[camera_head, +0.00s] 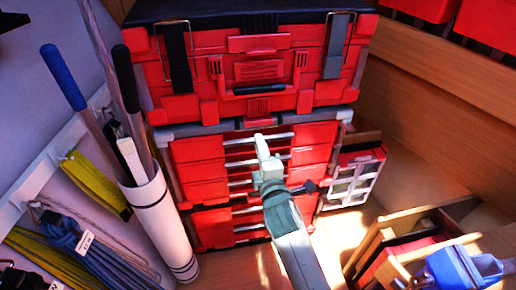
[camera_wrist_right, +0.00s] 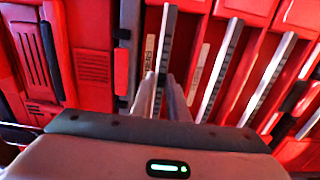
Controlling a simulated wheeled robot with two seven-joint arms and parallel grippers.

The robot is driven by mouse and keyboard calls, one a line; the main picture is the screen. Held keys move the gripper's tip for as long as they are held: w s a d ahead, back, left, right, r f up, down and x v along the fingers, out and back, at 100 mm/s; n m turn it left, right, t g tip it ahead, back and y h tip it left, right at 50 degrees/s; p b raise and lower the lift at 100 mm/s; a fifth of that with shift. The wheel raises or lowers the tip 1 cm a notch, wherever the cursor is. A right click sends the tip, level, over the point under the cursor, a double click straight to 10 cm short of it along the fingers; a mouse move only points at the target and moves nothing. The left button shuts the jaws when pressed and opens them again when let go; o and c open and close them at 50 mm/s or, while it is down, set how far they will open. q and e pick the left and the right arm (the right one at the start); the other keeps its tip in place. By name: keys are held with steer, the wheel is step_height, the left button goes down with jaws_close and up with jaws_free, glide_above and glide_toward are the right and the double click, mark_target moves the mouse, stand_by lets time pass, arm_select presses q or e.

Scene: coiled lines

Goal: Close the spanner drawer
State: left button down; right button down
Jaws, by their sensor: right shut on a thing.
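A red drawer unit (camera_head: 198,150) stands under a red toolbox, its drawer fronts crossed by silver rails. No readable label shows which one is the spanner drawer. My right gripper (camera_head: 262,147) reaches up from below to the top drawer's silver rail (camera_head: 240,139). In the right wrist view, the fingers (camera_wrist_right: 165,97) are shut around this silver rail (camera_wrist_right: 166,45), and the red fronts lie close behind. The gripper and forearm hide the middle of the lower drawers. How far any drawer stands out is hard to tell. My left gripper is not in view.
The red toolbox (camera_head: 262,70) sits on top. A white tube (camera_head: 160,222) with long tools stands close at the left, beside coiled blue line (camera_head: 85,250). At the right are a red case with a white grid (camera_head: 350,188) and a wooden box (camera_head: 400,235) with blue items.

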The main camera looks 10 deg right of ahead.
steer(key=shift+r, duration=0.25)
steer(key=c, duration=1.8)
jaws_free()
steer(key=shift+o, duration=0.4)
steer(key=shift+w+f, duration=0.15)
steer(key=shift+w, duration=0.05)
steer(key=shift+s, duration=0.1)
steer(key=s+b, duration=0.6)
steer(key=s, duration=1.1)
steer(key=shift+s, duration=0.15)
steer(key=shift+a, duration=0.1)
